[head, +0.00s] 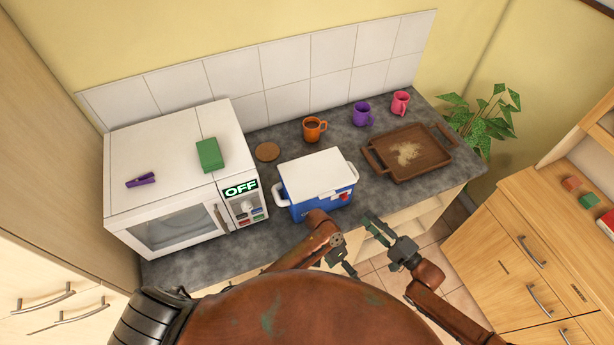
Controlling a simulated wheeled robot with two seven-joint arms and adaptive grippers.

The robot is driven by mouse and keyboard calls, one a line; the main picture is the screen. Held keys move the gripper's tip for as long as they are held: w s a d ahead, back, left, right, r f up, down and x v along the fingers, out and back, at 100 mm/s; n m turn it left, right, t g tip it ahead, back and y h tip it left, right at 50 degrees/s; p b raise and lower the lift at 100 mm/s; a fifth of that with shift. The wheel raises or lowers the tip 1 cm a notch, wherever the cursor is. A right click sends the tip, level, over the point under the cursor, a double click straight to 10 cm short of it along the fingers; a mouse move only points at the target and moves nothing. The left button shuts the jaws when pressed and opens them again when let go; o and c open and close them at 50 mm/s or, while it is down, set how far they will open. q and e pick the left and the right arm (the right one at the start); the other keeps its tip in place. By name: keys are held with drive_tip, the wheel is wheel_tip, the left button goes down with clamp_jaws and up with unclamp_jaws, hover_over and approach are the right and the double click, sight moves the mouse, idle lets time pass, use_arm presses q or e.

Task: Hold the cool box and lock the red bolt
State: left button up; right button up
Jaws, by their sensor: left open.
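The cool box (298,209) is blue with a white lid (313,174) and white side handles. It stands at the counter's front edge, and its lid looks shut. The red bolt (345,196) is a small red part on the right of its front face; its exact position is too small to tell. My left gripper (347,269) is open and empty, below and in front of the box, and my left arm hides part of the box's lower front. My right gripper (371,222) is right of the box, apart from it. Its fingers are too small to judge.
A white microwave (170,235) marked OFF stands left, with a green block (210,155) and purple peg (141,180) on top. A coaster (267,152), an orange mug (314,130), a purple mug (362,114) and a pink mug (400,103) stand behind. A wooden tray (432,166) lies right.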

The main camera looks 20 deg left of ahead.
use_arm(q)
drive_tip(key=w+d+r+m+t+y, duration=0.1)
drive_tip(key=w+r+m+t, duration=0.2)
drive_tip(key=w+r, duration=0.85)
drive_tip(key=w+d+r+m+t+y, duration=0.1)
drive_tip(key=w+d+r+m+t, duration=0.15)
drive_tip(key=w+r, duration=0.9)
drive_tip(key=n+y, duration=0.2)
drive_tip(key=y, duration=0.3)
approach(305, 186)
drive_tip(key=shift+w+d+f, duration=0.1)
drive_tip(key=shift+w+f, duration=0.05)
drive_tip(key=shift+f, duration=0.25)
drive_tip(key=shift+w+d+f, duration=0.15)
drive_tip(key=shift+f, duration=0.25)
drive_tip(key=shift+a+f, duration=0.15)
drive_tip(key=shift+a, duration=0.1)
drive_tip(key=x, duration=0.7)
drive_tip(key=shift+s+a+f, duration=0.15)
drive_tip(key=shift+a+f, duration=0.05)
drive_tip(key=shift+f, duration=0.05)
